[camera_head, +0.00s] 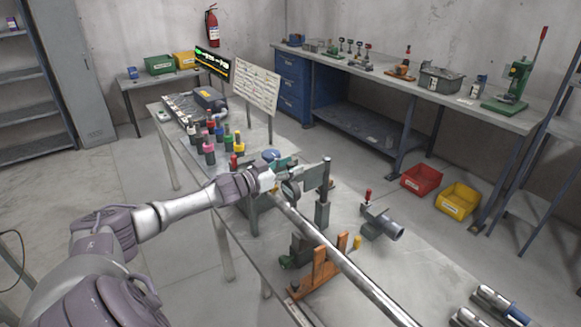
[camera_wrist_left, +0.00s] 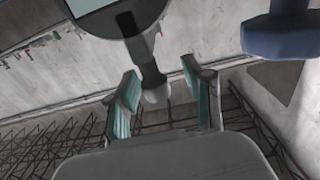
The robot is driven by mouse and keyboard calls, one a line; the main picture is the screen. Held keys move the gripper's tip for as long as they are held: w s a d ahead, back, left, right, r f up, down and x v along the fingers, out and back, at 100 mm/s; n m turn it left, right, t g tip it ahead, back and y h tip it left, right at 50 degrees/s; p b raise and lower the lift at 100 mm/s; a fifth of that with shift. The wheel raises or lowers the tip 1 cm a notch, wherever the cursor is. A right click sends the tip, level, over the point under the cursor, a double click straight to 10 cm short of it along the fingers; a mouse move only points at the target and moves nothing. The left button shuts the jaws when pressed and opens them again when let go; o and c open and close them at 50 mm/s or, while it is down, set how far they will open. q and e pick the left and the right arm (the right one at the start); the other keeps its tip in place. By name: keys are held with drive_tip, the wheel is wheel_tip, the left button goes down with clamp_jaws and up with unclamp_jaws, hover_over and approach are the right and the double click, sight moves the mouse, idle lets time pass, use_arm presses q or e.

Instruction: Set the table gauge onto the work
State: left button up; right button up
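The work appears to be the long steel bar (camera_head: 345,262) running diagonally over the bench to the lower right. My left gripper (camera_head: 276,183) is at the bar's far end, beside grey-green clamp-like parts (camera_head: 310,178) and an upright post (camera_head: 325,185). In the left wrist view a round, dark-rimmed thing with a pale face (camera_wrist_left: 100,6), possibly the table gauge, hangs in at the top. Its stem (camera_wrist_left: 150,72) points down toward the gap of my left gripper (camera_wrist_left: 165,95). The fingers stand apart; I see no contact with the stem. My right gripper is not in view.
An orange stand (camera_head: 319,268) stands below the bar. A grey cylinder fixture (camera_head: 383,223) stands right of it. Colored bottles (camera_head: 209,150) crowd the bench behind my arm. A white board (camera_head: 256,86) rises at the back. A blue part (camera_wrist_left: 285,36) shows in the left wrist view.

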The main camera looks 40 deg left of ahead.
use_arm(q)
drive_tip(key=v, duration=1.2)
idle(0.4)
idle(0.6)
